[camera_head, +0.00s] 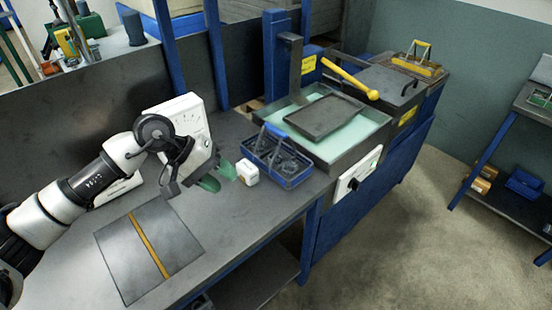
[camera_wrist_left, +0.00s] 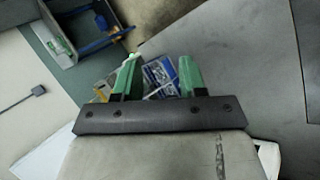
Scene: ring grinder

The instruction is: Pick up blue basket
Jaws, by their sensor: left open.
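The blue basket (camera_head: 295,181) stands on the grey bench near its right end, beside the tank. It has a raised blue handle and holds dark round parts. My left gripper (camera_head: 218,177), with green fingertips, is open and empty to the left of the basket, apart from it. In the left wrist view, the basket (camera_wrist_left: 160,74) shows beyond and between the open fingers of the left gripper (camera_wrist_left: 159,78), partly hidden by them. My right gripper is in neither view.
A white cube (camera_head: 248,172) sits between the left gripper and the basket. A tank of pale green liquid (camera_head: 362,132) with a dark tray (camera_head: 325,115) adjoins the basket's right. A dark plate with a yellow stripe (camera_head: 150,250) lies at the bench front.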

